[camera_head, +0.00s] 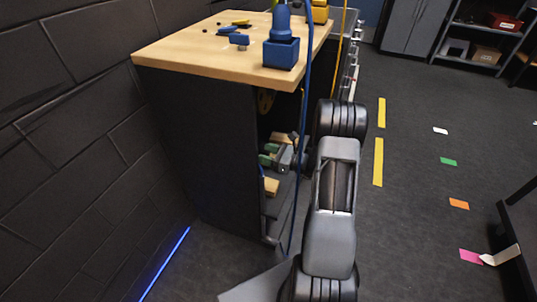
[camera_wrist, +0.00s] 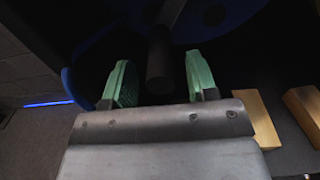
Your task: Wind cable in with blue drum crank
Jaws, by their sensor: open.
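My gripper (camera_wrist: 157,60) is open in the wrist view, its green fingers standing either side of a dark round handle (camera_wrist: 160,68). The handle is apart from both fingers, with a dark bar (camera_wrist: 172,12) running up behind it. A blue curved rim (camera_wrist: 232,18), likely the blue drum, shows behind at the top, mostly in shadow. In the head view my gripper (camera_head: 268,157) is inside the open side of the workbench (camera_head: 215,150); the drum and crank are hidden there. A blue cable (camera_head: 307,60) hangs down along the bench's open side.
The wooden bench top (camera_head: 190,50) carries a blue box (camera_head: 281,53) and small parts. Wooden blocks (camera_wrist: 255,118) lie right of my gripper in the wrist view. A dark block wall (camera_head: 70,130) is at left. The floor (camera_head: 415,140) at right is mostly open.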

